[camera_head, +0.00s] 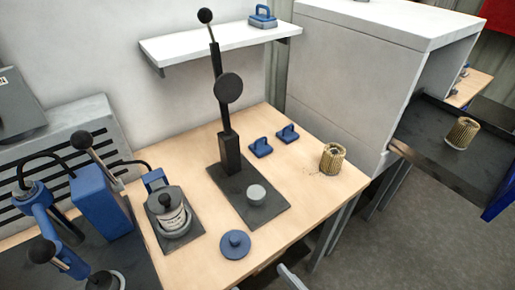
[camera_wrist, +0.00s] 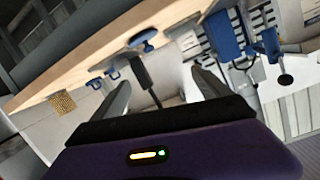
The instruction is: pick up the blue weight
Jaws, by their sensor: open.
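A round blue disc with a knob (camera_head: 235,244) lies on the front of the wooden table, right of the dark scale-like plate. It also shows in the wrist view (camera_wrist: 143,38). Two small blue handled blocks, one nearer (camera_head: 261,147) and one farther (camera_head: 288,133), stand behind the black press; a larger blue handled block (camera_head: 263,16) sits on the wall shelf. I cannot tell for certain which blue piece is the weight. My gripper (camera_wrist: 161,77) is open and empty in the wrist view, apart from all of them.
A black press (camera_head: 228,150) stands mid-table on a dark base. A pleated filter cartridge (camera_head: 333,158) stands at the table's right; another (camera_head: 461,133) is on a dark tray (camera_head: 425,125). Blue clamp equipment (camera_head: 100,200) crowds the left. The white shelf (camera_head: 200,48) overhangs the back.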

